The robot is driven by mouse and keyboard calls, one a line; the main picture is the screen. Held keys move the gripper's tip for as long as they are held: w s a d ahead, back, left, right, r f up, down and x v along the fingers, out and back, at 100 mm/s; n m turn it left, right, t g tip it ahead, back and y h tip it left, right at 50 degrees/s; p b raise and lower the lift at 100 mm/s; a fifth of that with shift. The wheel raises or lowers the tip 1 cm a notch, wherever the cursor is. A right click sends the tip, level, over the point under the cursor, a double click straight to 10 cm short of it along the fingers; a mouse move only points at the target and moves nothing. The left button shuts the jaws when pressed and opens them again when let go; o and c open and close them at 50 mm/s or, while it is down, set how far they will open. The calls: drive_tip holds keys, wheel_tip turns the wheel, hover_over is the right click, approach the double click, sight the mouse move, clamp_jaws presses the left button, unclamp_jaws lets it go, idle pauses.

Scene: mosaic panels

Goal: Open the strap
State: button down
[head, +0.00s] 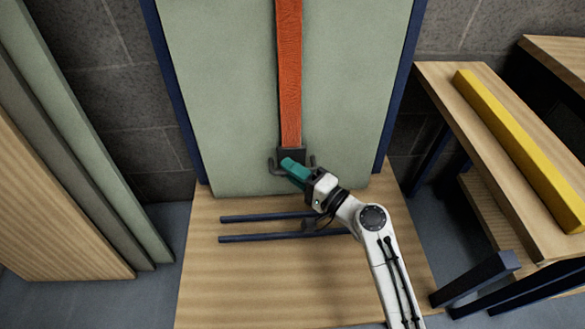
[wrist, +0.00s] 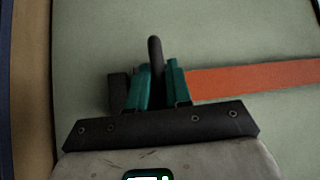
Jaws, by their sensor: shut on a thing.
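The orange strap (head: 289,75) runs straight down the middle of a pale green panel (head: 218,100). At its lower end is a dark buckle (head: 291,154) with curved dark prongs at both sides. My gripper (head: 288,164), with teal fingers, is at this buckle and covers part of it. In the wrist view my gripper (wrist: 158,67) has a dark rounded bar (wrist: 155,48) of the buckle between its fingers and is shut on it. The strap (wrist: 250,76) extends to the right there, flat against the panel. The bar's lower part is hidden by the fingers.
The panel stands in a dark blue frame on a wooden base (head: 215,285). Two dark blue rails (head: 270,217) lie before it. A wooden bench with a yellow bar (head: 520,145) stands right. Several boards (head: 60,190) lean at left.

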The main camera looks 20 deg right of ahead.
drive_tip(key=shift+s+f, duration=0.1)
drive_tip(key=shift+f, duration=0.3)
drive_tip(key=c, duration=1.1)
unclamp_jaws()
drive_tip(key=shift+c, duration=0.2)
drive_tip(key=shift+r, duration=0.1)
drive_tip(key=p+v, duration=0.1)
drive_tip(key=v, duration=0.9)
drive_tip(key=shift+s+d, duration=0.2)
drive_tip(key=shift+s, duration=0.15)
